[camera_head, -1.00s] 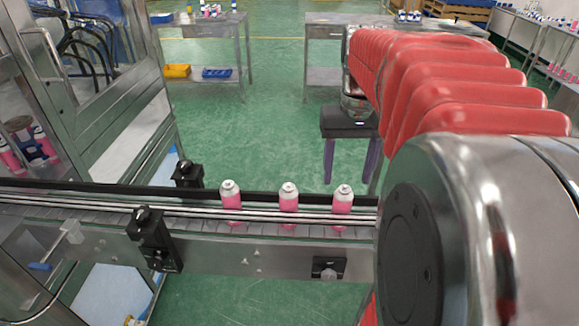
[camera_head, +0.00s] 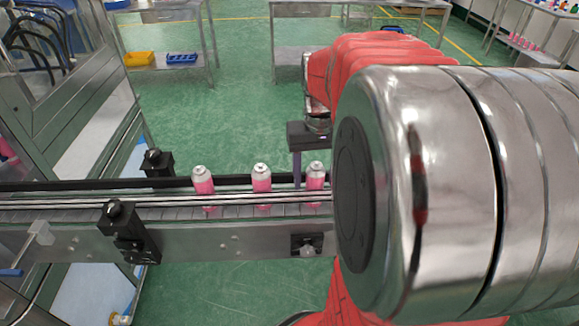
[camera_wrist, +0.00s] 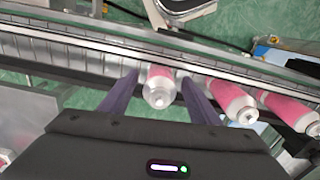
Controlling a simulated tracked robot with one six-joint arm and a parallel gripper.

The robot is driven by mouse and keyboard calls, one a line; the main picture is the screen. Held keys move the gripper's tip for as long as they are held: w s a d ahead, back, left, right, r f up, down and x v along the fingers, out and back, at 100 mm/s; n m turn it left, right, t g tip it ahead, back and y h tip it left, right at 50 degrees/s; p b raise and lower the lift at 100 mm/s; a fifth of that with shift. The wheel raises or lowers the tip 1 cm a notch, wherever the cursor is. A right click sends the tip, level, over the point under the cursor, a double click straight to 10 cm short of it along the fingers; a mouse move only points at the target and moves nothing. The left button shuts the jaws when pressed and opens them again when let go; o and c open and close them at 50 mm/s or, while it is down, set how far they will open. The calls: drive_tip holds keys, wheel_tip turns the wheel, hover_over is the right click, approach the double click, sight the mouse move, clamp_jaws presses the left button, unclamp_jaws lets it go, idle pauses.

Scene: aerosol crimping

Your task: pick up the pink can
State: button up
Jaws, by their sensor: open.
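Three pink cans with pale silvery tops stand in a row on the conveyor in the head view: left can (camera_head: 203,182), middle can (camera_head: 262,179) and right can (camera_head: 315,180). My gripper (camera_head: 309,165) is just behind the right can, its dark body above the conveyor's far side and one purple finger showing. In the wrist view my gripper (camera_wrist: 160,78) is open, with one purple finger on each side of a pink can (camera_wrist: 160,86). I cannot tell whether either finger touches it. Two more pink cans (camera_wrist: 232,100) (camera_wrist: 291,110) are to its right.
Metal guide rails (camera_head: 160,200) run along the conveyor. Black clamps (camera_head: 128,232) are fixed to its side. A glass-and-metal machine frame (camera_head: 75,110) stands at left. Behind are work tables (camera_head: 160,12) and open green floor (camera_head: 230,100).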

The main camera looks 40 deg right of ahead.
drive_tip(key=shift+f, duration=2.6)
drive_tip(key=shift+c, duration=0.2)
drive_tip(key=c, duration=1.1)
